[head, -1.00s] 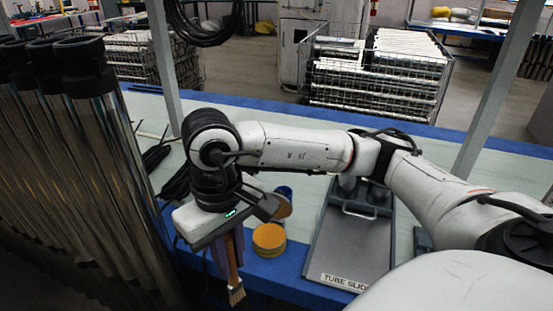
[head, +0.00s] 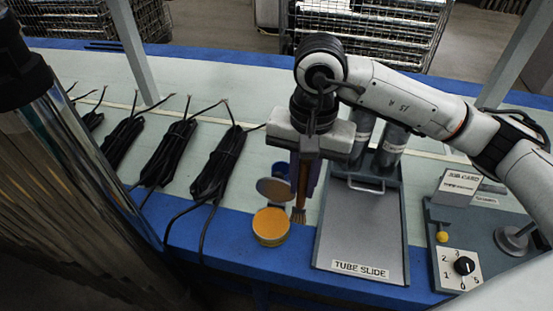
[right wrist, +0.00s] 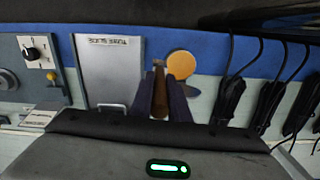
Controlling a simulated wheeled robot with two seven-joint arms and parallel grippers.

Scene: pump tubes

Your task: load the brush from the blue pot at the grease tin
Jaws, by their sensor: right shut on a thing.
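My right gripper (head: 308,165) is shut on the brush (head: 299,215), which hangs bristles down just right of the grease tin. In the right wrist view the brush's wooden handle (right wrist: 160,98) sits between the two dark fingers (right wrist: 161,105). The grease tin (head: 270,227) is open, round and full of orange-yellow grease, on the blue front strip of the bench; it also shows in the right wrist view (right wrist: 181,65). A grey round lid (head: 275,190) leans behind it. The blue pot (head: 281,167) stands behind the lid, partly hidden by lid and gripper. My left gripper is out of view.
The grey tube slide tray (head: 360,235) lies close right of the brush. A panel with a dial (head: 463,266) and a job card (head: 457,187) stand further right. Black cable bundles (head: 218,165) lie left.

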